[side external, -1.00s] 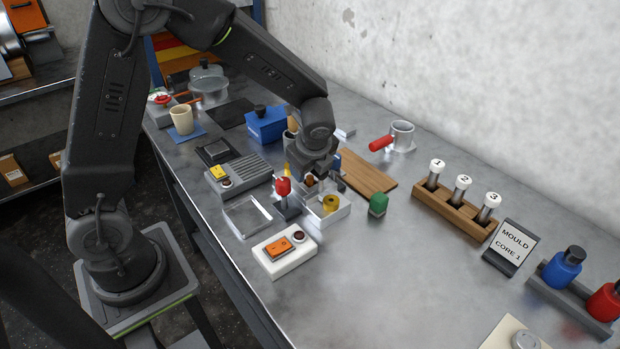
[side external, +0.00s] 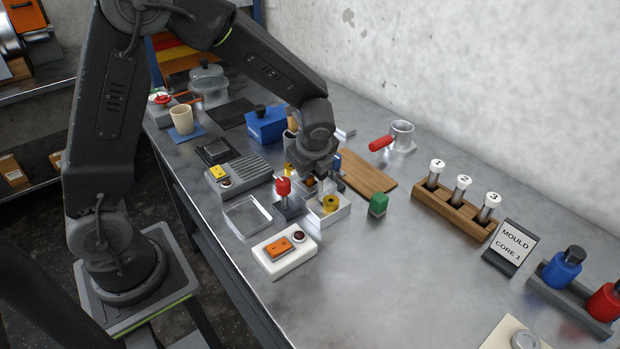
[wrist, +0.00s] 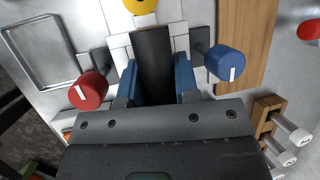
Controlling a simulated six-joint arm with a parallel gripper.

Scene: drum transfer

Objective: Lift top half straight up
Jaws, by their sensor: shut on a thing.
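My gripper (side external: 321,178) hangs over the pale, open-topped mould block (side external: 334,214), which has a yellow round part (side external: 330,203) at its near side. In the wrist view my gripper (wrist: 157,82) is shut, with its blue-sided fingers on either side of a dark grey piece (wrist: 153,62), which I take to be the top half or its grip. The pale mould block (wrist: 118,46) shows below and around it. My fingers hide much of the held piece in the side view, so its gap from the block is hard to tell.
A red knob (side external: 283,187) stands close left of the mould; a blue knob (wrist: 225,62) is on its other side in the wrist view.

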